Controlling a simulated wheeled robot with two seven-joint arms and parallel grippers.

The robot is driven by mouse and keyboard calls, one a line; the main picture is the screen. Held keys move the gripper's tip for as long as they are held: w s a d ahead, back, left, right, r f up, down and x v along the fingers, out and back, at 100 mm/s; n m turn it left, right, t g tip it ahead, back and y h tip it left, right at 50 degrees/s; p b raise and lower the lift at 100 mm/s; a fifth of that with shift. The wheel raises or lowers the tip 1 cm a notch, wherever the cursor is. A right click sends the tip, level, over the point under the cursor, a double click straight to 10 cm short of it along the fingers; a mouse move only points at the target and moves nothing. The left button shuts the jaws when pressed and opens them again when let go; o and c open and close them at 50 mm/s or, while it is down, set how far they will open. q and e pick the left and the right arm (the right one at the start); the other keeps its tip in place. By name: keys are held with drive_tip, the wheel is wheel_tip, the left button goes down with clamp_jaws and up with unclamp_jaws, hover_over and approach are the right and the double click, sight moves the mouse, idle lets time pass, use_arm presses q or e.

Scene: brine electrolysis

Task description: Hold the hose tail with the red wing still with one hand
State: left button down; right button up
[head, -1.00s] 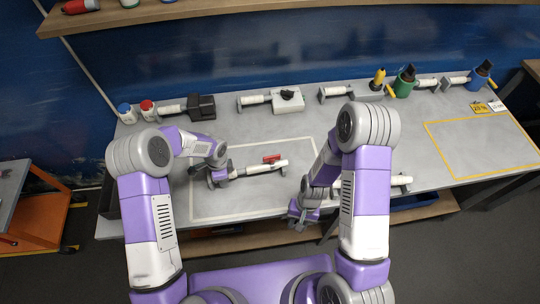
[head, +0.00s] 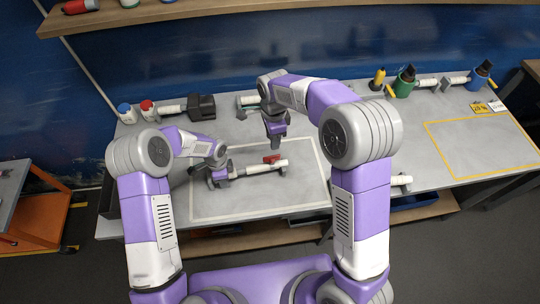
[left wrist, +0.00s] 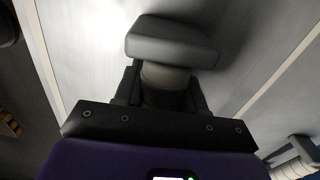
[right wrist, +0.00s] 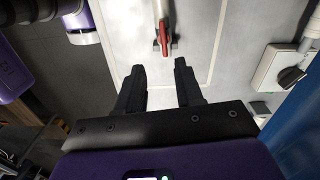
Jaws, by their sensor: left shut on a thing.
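The hose tail with the red wing, a white tube (head: 265,168), lies inside the white outline on the table. Its red wing (head: 272,159) shows on top near the right end, and also in the right wrist view (right wrist: 163,38). My left gripper (head: 222,178) is shut at the left end of this hose tail. In the left wrist view its fingers close around a dark, shaded cylinder (left wrist: 165,82) below a grey block (left wrist: 172,43). My right gripper (right wrist: 159,70) is open and empty. In the head view it points down (head: 275,140) just behind the red wing, apart from it.
A white box with a black knob (right wrist: 280,70) is at the right in the right wrist view. Green (head: 404,83) and blue containers (head: 481,78) stand back right. The yellow-outlined area is clear.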

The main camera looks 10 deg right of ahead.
sight(272, 156)
drive_tip(key=shift+m, duration=0.3)
drive_tip(key=f, duration=1)
drive_tip(key=shift+w+a+f, duration=0.15)
drive_tip(key=shift+w+f, duration=0.1)
drive_tip(key=shift+f, duration=0.15)
clamp_jaws()
